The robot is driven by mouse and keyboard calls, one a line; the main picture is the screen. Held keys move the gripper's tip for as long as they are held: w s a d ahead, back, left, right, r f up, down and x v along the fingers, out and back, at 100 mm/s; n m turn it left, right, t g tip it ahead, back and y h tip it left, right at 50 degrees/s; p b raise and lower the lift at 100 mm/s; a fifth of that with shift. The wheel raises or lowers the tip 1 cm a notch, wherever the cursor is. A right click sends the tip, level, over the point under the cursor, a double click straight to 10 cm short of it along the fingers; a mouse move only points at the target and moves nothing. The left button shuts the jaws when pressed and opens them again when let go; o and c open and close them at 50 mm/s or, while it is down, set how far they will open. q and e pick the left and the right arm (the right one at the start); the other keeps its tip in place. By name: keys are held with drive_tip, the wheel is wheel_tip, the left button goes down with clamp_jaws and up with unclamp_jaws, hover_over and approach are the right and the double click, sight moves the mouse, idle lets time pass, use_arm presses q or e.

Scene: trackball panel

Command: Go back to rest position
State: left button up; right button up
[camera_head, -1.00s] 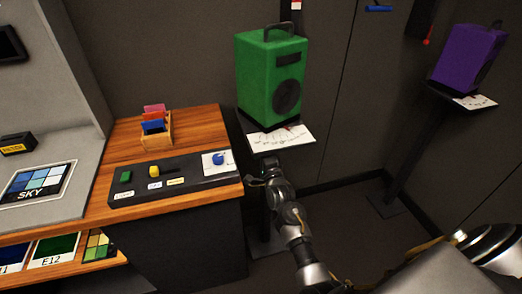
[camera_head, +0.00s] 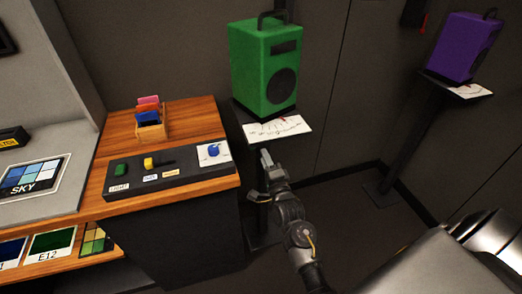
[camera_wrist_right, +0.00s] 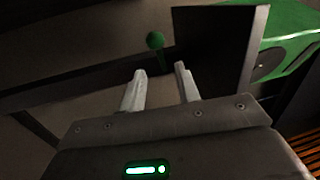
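The dark trackball panel (camera_head: 185,173) lies on the wooden desk top. The blue trackball (camera_head: 214,150) sits on a white plate at its right end, with a green control (camera_head: 120,169) and a yellow one (camera_head: 148,162) to the left. My right gripper (camera_head: 262,172) is to the right of the panel, apart from it, beyond the desk's edge and below the green speaker. In the right wrist view my right gripper (camera_wrist_right: 160,72) has its two pale fingers apart with nothing between them. My left gripper is out of view.
The green speaker (camera_head: 265,65) stands on a dark stand with a white card (camera_head: 277,130). A purple speaker (camera_head: 465,46) stands at the right. A wooden holder (camera_head: 151,130) with coloured cards is on the desk. Open floor lies right of the desk.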

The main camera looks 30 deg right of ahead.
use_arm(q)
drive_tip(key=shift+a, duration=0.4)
use_arm(e)
drive_tip(key=shift+v, duration=0.95)
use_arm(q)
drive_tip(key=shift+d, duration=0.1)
